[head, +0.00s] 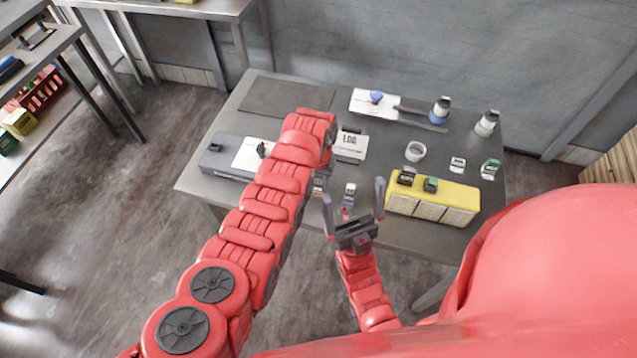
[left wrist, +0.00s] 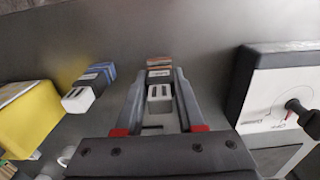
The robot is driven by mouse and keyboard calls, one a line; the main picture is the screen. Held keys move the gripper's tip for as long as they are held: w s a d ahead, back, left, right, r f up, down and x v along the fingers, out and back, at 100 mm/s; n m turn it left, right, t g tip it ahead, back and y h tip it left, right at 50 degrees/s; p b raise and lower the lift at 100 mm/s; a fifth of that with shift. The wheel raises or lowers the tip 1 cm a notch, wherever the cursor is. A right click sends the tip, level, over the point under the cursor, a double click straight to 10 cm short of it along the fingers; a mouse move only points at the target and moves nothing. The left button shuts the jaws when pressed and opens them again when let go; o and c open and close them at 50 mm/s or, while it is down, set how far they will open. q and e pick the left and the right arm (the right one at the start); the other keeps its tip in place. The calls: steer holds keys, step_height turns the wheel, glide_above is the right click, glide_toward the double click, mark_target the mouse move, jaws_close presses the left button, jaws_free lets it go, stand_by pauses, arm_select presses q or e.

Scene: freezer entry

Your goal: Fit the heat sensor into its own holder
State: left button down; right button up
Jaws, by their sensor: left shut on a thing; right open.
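My left gripper (left wrist: 158,100) is shut on a small block (left wrist: 159,92) with a pale, two-slotted end and a brownish far end. I cannot read a label on it. In the head view the block (head: 319,183) is mostly hidden by my left arm. A similar small block (head: 349,192) stands on the table just right of it; the left wrist view shows its white slotted end and blue-grey body (left wrist: 88,84). A yellow box (head: 440,200) with white labels carries a dark and a green module on top. Which thing is the heat sensor's holder is unclear. My right gripper (head: 354,210) is open and empty.
A grey unit with a white dial plate (head: 230,158) is at left. A dark mat (head: 287,97) lies bare.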

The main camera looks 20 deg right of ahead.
arm_select(q)
steer(key=shift+f+b, duration=0.45)
steer(key=shift+f, duration=0.05)
steer(key=shift+c, duration=2.2)
jaws_free()
steer(key=shift+r, duration=0.15)
step_height(320, 180, up, 8)
steer(key=b, duration=0.2)
steer(key=shift+w+r+b, duration=0.1)
steer(key=shift+r+b, duration=0.1)
steer(key=shift+b, duration=0.15)
step_height(320, 180, up, 9)
steer(key=p, duration=0.6)
steer(key=shift+p, duration=0.3)
steer(key=shift+f, duration=0.15)
